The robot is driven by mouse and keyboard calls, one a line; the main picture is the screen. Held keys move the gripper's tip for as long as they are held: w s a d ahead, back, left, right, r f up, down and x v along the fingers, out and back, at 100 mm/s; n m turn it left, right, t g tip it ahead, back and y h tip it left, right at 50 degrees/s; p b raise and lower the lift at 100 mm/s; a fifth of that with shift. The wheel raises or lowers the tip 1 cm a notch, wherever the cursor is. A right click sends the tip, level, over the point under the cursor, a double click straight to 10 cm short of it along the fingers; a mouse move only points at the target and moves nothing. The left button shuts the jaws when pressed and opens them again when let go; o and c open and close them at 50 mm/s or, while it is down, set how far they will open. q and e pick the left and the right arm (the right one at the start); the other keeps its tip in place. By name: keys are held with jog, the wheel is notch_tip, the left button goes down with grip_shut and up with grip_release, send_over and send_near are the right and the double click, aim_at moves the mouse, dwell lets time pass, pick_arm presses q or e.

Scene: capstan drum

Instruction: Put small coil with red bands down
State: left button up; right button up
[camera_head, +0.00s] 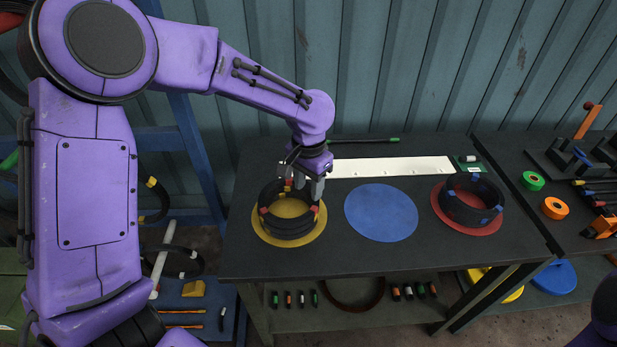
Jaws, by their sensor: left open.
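A small black coil with red bands (288,231) sits on the yellow disc (259,226) at the left of the dark table. It appears to rest on top of other dark coils stacked there, though the border between them is hard to make out. My left gripper (302,190) is right over the back edge of the coil, pointing down. Its fingers are open, one to each side of the coil's rim. The fingers hide part of the rim. My right gripper is not in view.
A bare blue disc (381,212) lies mid-table. A black coil with blue bands (471,199) sits on a red disc (462,228) to the right. A white strip (392,167) lies behind. A side table holds green tape (533,181) and orange tape (555,208).

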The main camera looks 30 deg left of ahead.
pick_arm(q)
notch_tip(320, 180, up, 4)
jog(key=shift+f, duration=0.2)
